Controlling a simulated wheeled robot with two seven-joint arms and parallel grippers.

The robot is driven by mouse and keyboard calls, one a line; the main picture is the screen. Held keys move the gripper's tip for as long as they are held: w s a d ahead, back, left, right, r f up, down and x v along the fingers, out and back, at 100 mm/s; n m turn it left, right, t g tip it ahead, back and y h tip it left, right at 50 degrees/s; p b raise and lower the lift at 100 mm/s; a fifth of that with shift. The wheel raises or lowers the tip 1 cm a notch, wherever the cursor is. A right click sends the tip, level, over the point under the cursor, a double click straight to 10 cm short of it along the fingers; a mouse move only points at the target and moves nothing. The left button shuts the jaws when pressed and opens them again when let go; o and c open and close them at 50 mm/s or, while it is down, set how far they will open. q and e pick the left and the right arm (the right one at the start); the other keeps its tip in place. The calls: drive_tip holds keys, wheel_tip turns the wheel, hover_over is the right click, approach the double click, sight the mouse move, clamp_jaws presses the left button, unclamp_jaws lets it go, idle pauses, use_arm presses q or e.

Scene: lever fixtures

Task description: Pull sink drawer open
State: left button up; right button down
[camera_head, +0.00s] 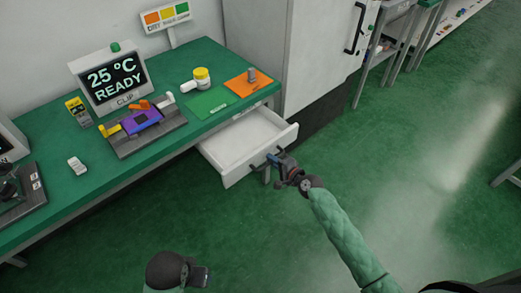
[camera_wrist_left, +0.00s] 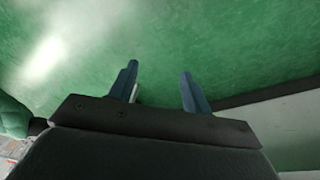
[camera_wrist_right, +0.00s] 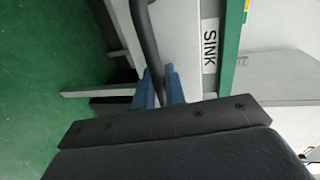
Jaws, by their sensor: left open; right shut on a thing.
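The sink drawer (camera_head: 247,143) is a white, empty-looking drawer pulled out from under the green bench. Its dark bar handle (camera_head: 266,160) runs along the drawer front. My right gripper (camera_head: 275,160) is shut on the handle. In the right wrist view its blue fingers (camera_wrist_right: 160,86) close around the dark bar handle (camera_wrist_right: 148,40), beside a label reading SINK (camera_wrist_right: 209,48). My left gripper (camera_wrist_left: 158,88) is open and empty, with only floor between its fingers. In the head view the left wrist shows at the bottom, its fingers unclear.
The green bench (camera_head: 60,190) carries a display (camera_head: 110,78), a purple-topped fixture (camera_head: 142,122), a yellow-lidded jar (camera_head: 202,77) and green and orange mats. A tall white cabinet (camera_head: 320,50) stands right of the drawer. The green floor in front is clear.

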use_arm(q)
drive_tip(key=shift+w+d+f+b, duration=0.25)
drive_tip(key=shift+d+f+b, duration=0.1)
drive_tip(key=shift+d+f, duration=0.4)
use_arm(e)
drive_tip(key=f+v, duration=0.1)
drive_tip(key=v, duration=0.6)
drive_tip(key=shift+f, duration=0.3)
use_arm(q)
drive_tip(key=shift+a+f, duration=0.1)
use_arm(e)
drive_tip(key=shift+s, duration=0.1)
use_arm(q)
drive_tip(key=shift+r, duration=0.2)
use_arm(e)
drive_tip(key=c, duration=1.5)
unclamp_jaws()
drive_tip(key=shift+c, duration=0.2)
use_arm(q)
drive_tip(key=shift+a, duration=0.1)
use_arm(e)
drive_tip(key=shift+d, duration=0.1)
